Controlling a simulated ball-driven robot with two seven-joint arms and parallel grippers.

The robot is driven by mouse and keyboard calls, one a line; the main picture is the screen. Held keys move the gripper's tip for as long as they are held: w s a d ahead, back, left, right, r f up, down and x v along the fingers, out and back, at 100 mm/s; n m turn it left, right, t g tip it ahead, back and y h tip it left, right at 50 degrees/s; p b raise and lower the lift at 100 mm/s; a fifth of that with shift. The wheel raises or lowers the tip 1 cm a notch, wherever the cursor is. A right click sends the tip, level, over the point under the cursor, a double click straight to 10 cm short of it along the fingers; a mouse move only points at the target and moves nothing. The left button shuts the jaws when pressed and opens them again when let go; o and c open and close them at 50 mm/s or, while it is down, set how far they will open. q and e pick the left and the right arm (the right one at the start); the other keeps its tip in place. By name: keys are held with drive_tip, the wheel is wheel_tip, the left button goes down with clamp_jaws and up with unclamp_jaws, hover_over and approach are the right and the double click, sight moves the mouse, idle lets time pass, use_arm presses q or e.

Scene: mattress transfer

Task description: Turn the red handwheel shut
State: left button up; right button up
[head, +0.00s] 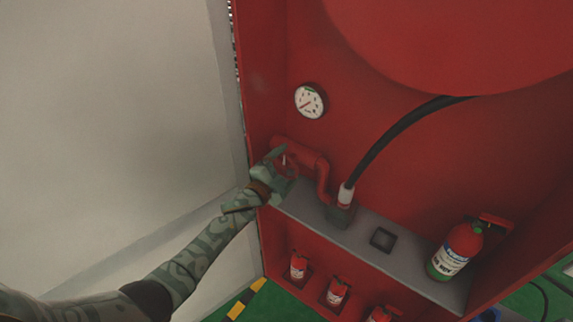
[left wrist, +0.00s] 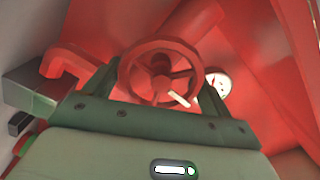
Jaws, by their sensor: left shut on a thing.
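The red handwheel (left wrist: 160,72) is a spoked wheel on a red pipe, with a pale pointer-like bar at its lower right in the left wrist view. My left gripper (left wrist: 160,88) has one finger on either side of the wheel and is shut on its rim. In the head view my left gripper (head: 277,170) is at the red pipe (head: 318,170) inside the red cabinet and hides most of the wheel. My right gripper is not in view.
A white dial gauge (head: 310,101) is above the pipe. A black hose (head: 390,135) rises from the pipe's end. A grey shelf (head: 405,280) holds a fire extinguisher (head: 456,249) at right; several small ones stand below. A pale wall or panel (head: 110,130) is at left.

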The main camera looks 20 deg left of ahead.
use_arm(q)
drive_tip(key=shift+f+n, duration=0.1)
drive_tip(key=shift+n, duration=0.3)
drive_tip(key=o, duration=0.9)
drive_tip(key=shift+c, duration=0.2)
drive_tip(key=shift+s, duration=0.1)
drive_tip(key=shift+s+a, duration=0.15)
drive_tip(key=shift+s, duration=0.1)
drive_tip(key=p+v, duration=0.2)
drive_tip(key=v, duration=1.3)
drive_tip(key=shift+s, duration=0.3)
drive_tip(key=shift+a, duration=0.1)
